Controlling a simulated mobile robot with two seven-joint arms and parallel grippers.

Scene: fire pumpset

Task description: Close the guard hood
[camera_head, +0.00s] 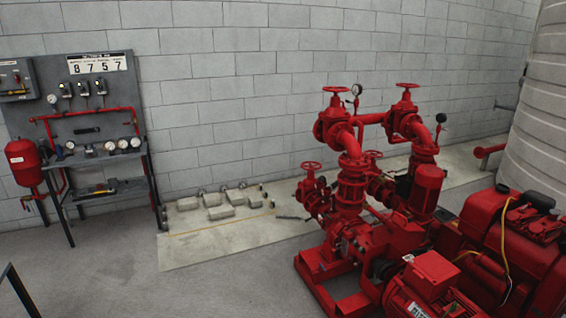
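I cannot pick out a guard hood for certain in the head view. The red pump set (345,235) stands on the floor right of the middle, with valves and handwheels on top. A red motor (430,280) is at its front, cut by the bottom edge. A larger red engine-like unit (515,240) with a yellow cable is at the right. Parts between these units are crowded and partly hidden. Neither my left nor my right gripper shows.
A grey panel stand (85,130) with gauges and a red tank (25,165) stand at the left wall. A low pale slab (215,235) holds several grey blocks. Dark bars (18,290) show at bottom left. Grey floor (200,295) is clear at the front left.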

